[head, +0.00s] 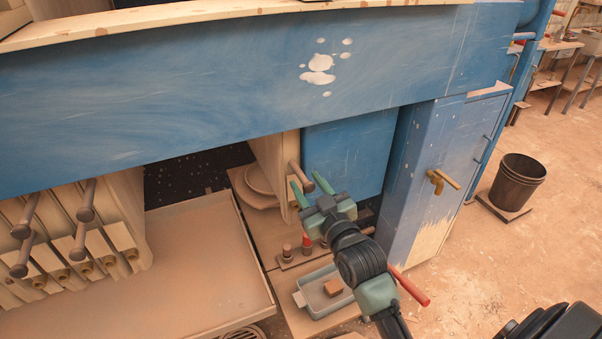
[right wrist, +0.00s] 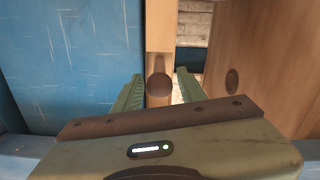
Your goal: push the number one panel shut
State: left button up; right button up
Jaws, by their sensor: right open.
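A pale upright panel (head: 268,160) stands beside the blue block, apart from the stack of pale panels (head: 112,225) on the left. No number is readable on any panel, so I cannot tell which is number one. A brown peg handle (head: 294,167) sticks out from the lone panel. My right gripper (head: 305,179) is open at this handle. In the right wrist view, the round end of the handle (right wrist: 158,88) shows between the open green fingers (right wrist: 160,76), with no clear grip on it. My left gripper is not in view.
A blue beam (head: 200,115) crosses above. A wide shallow tray (head: 205,275) fills the gap between the stack and lone panel. A blue cabinet (head: 440,150) with a brass tap stands right of the gripper. A small grey tray (head: 312,304) lies below my right arm.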

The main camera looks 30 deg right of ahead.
aim_at(302, 175)
jog(key=w, duration=0.3)
jog(key=shift+d+f, duration=0.15)
jog(key=shift+w+f, duration=0.1)
jog(key=shift+w, duration=0.15)
grip_shut()
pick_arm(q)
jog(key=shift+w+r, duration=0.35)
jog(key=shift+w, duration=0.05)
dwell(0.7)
